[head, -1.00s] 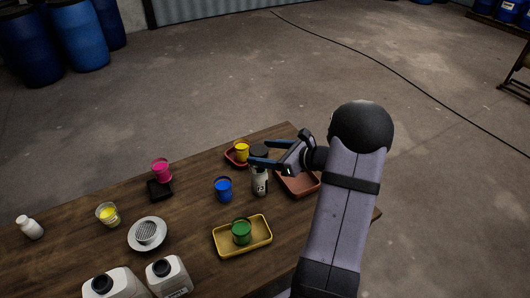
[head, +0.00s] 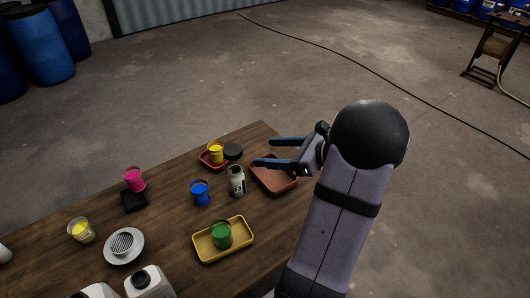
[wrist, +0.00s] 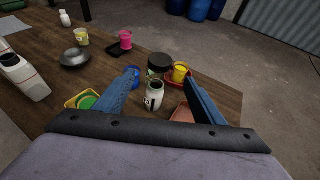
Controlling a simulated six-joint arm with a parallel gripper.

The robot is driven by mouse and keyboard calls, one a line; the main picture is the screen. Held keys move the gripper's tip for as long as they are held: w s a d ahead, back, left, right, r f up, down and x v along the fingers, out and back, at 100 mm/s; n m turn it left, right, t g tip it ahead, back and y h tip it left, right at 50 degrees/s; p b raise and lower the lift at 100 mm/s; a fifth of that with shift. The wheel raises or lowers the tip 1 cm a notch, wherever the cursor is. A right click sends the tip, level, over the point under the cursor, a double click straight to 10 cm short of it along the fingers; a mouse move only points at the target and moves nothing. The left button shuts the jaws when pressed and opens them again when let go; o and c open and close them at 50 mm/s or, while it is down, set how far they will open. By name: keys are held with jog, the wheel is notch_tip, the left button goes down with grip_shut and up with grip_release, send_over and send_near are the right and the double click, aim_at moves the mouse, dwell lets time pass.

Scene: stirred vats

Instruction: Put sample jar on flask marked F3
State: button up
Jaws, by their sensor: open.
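A white flask (head: 236,181) with a dark mark, which seems to end in 3, stands upright and open-topped near the table's far right. In the wrist view the flask (wrist: 154,95) is below and between my fingers. A squat jar with a wide black lid (head: 233,152), which looks like the sample jar, stands just behind the flask. The jar also shows in the wrist view (wrist: 159,61), beyond my fingertips. My gripper (head: 265,151) is open and empty, to the right of the jar in the head view. Its fingers (wrist: 160,75) are spread wide.
A yellow cup (head: 216,153) in a red tray stands left of the jar. A blue cup (head: 200,193) is left of the flask, and an empty reddish tray (head: 272,184) is right of it. A yellow tray (head: 240,250) holds a green cup (head: 221,234).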

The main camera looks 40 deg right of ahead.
jog(key=s+a+f+n+g+y, duration=0.1)
jog(key=s+a+f+n+g, duration=0.25)
jog(key=a, duration=0.55)
jog(key=s+a+f+n+g+y, duration=0.1)
jog(key=a+f+n+g, duration=0.1)
jog(key=a+n+g, duration=0.45)
jog(key=s+a+f+n+g+h, duration=0.1)
jog(key=s+a+n+h, duration=0.3)
jog(key=n, duration=0.6)
jog(key=s+a+f+n+g+h, duration=0.1)
jog(key=s+a+f+n+h, duration=0.3)
jog(key=n, duration=0.7)
jog(key=shift+s+a, duration=0.15)
jog(key=shift+s, duration=1.1)
notch_tip(320, 180, up, 3)
jog(key=p, duration=0.2)
jog(key=shift+f+p, duration=0.15)
jog(key=shift+p, duration=0.15)
